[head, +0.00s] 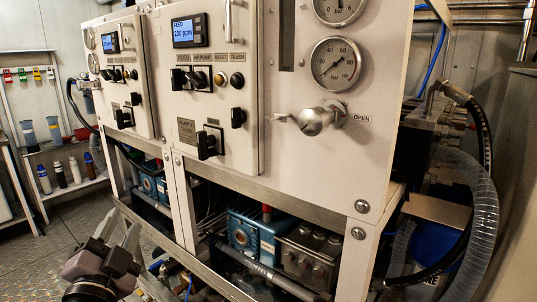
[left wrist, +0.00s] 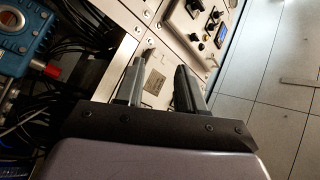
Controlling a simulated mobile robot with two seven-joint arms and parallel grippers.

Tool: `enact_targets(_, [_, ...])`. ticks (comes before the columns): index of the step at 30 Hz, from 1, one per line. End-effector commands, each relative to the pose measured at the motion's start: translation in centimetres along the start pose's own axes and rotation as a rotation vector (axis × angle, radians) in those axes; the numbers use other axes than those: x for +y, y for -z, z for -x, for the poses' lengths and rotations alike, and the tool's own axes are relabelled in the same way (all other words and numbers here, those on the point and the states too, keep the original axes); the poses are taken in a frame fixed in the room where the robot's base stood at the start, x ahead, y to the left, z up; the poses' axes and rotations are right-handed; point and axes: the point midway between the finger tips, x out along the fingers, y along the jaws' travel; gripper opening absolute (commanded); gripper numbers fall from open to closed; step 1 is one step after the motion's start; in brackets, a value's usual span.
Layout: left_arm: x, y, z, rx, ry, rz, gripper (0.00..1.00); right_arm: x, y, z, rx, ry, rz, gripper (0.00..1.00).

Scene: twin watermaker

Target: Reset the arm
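My left gripper (head: 120,228) is low at the left in the head view, in front of the white watermaker cabinet. Its two fingers point up and stand apart, with nothing between them. The left wrist view also shows the left gripper (left wrist: 160,72), its fingers spread and empty, with the cabinet's panel (left wrist: 155,88) behind them. No contact with the panel is visible. My right gripper is not in either view.
The watermaker panel carries a display (head: 189,31), black knobs, a gauge (head: 336,64) and a metal valve handle (head: 315,120). A blue pump (head: 252,235) sits below. A shelf with bottles (head: 60,174) stands at the left. Grey floor is clear between shelf and cabinet.

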Motion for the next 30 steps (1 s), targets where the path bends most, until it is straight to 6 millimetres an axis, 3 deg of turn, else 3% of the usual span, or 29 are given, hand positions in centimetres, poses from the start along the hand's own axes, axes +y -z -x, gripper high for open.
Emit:
enact_targets(1, [2.1, -2.5, 1.9, -0.114, -0.072, 0.079, 0.38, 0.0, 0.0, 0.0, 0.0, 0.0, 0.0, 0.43])
enact_targets(3, [4.7, -5.5, 4.7, -0.272, -0.167, 0.176, 0.38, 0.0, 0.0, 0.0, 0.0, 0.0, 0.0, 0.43])
enact_targets(6, [8.5, -9.1, 9.8, -0.497, -0.314, 0.296, 0.38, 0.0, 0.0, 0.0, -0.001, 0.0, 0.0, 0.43])
enact_targets(9, [11.5, -11.4, 15.2, -0.699, -0.453, 0.389, 0.38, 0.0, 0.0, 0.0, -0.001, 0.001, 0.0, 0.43])
enact_targets(15, [14.9, -13.0, 24.4, -0.99, -0.673, 0.502, 0.38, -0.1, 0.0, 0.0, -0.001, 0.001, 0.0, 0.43])
enact_targets(22, [16.4, -12.5, 33.2, -1.238, -0.882, 0.58, 0.38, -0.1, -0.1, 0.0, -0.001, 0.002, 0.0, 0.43])
enact_targets(23, [16.4, -12.4, 33.7, -1.253, -0.898, 0.586, 0.38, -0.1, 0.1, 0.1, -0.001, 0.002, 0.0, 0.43])
enact_targets(30, [18.0, -12.5, 31.1, -1.123, -0.85, 0.626, 0.38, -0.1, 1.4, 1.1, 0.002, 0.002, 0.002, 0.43])
